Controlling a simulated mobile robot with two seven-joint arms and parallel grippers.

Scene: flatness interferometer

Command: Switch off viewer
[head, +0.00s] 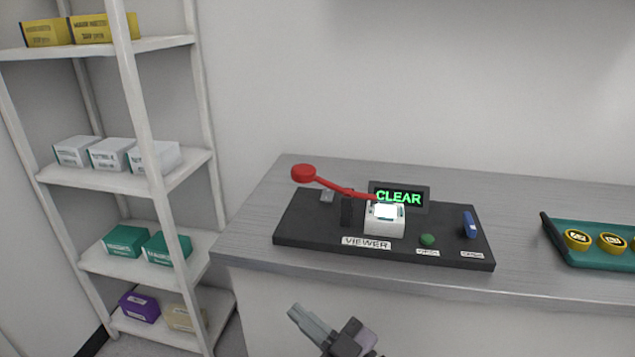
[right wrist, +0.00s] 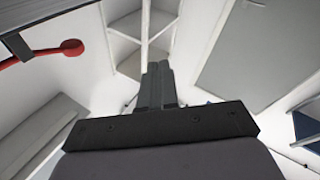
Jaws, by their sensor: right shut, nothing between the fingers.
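The viewer is a dark panel (head: 315,236) on the grey counter, with a "VIEWER" label (head: 366,243) at its front. A green button (head: 428,240) and a blue switch (head: 470,225) sit at the panel's right. My right gripper (head: 297,312) is shut and empty, in front of and below the counter edge. The right wrist view shows its closed fingers (right wrist: 157,82) and the red knob (right wrist: 72,47), apart from them. My left gripper is not in view.
A teal tray (head: 588,259) with yellow round pieces (head: 577,238) stands at the counter's right. A white shelf unit (head: 136,186) with several boxes stands at the left. The counter (head: 264,217) is bare left of the panel.

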